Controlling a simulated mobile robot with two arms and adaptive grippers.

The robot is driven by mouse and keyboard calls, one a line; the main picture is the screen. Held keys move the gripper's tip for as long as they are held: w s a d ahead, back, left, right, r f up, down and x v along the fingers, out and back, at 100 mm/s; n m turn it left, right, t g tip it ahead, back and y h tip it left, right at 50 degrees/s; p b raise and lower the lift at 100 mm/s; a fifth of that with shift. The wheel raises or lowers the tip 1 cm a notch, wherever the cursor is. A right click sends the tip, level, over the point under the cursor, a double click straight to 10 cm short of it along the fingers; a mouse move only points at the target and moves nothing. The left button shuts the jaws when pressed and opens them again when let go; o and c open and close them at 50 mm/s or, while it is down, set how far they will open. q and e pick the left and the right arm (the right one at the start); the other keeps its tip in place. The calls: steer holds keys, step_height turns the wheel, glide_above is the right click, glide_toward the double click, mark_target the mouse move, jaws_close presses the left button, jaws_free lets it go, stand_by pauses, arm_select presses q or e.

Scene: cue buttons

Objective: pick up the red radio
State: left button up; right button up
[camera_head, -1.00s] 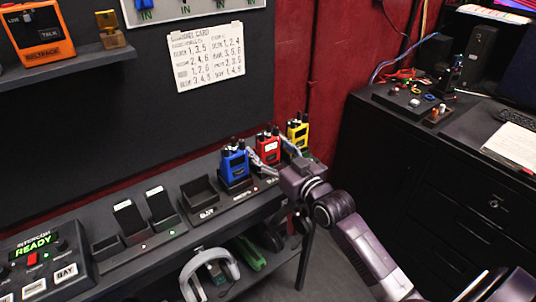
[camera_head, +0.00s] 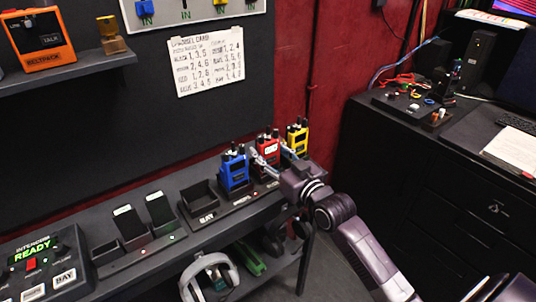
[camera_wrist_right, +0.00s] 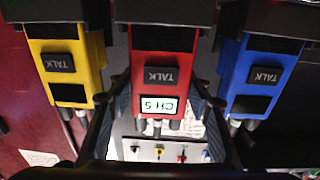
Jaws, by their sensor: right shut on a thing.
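The red radio (camera_head: 267,150) stands between the blue radio (camera_head: 235,170) and the yellow radio (camera_head: 298,138) on the dark shelf. My right gripper (camera_head: 268,160) comes in from the right and is shut on the red radio. In the right wrist view the red radio (camera_wrist_right: 163,75) fills the middle, with a TALK button and a lit screen reading CH 5. My right gripper's fingers (camera_wrist_right: 158,108) sit on both sides of it. Whether the radio is clear of its holder cannot be told. My left gripper is not in view.
The yellow radio (camera_wrist_right: 68,65) and the blue radio (camera_wrist_right: 262,75) are close on either side of the fingers. Charging cradles (camera_head: 200,197) and an intercom box (camera_head: 45,265) line the shelf to the left. A headset (camera_head: 210,272) hangs below. A black cabinet (camera_head: 420,150) stands at right.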

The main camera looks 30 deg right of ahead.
step_height(320, 180, up, 19)
steer(key=shift+r+p, duration=0.2)
steer(key=shift+p, duration=0.2)
steer(key=shift+s+f, duration=0.1)
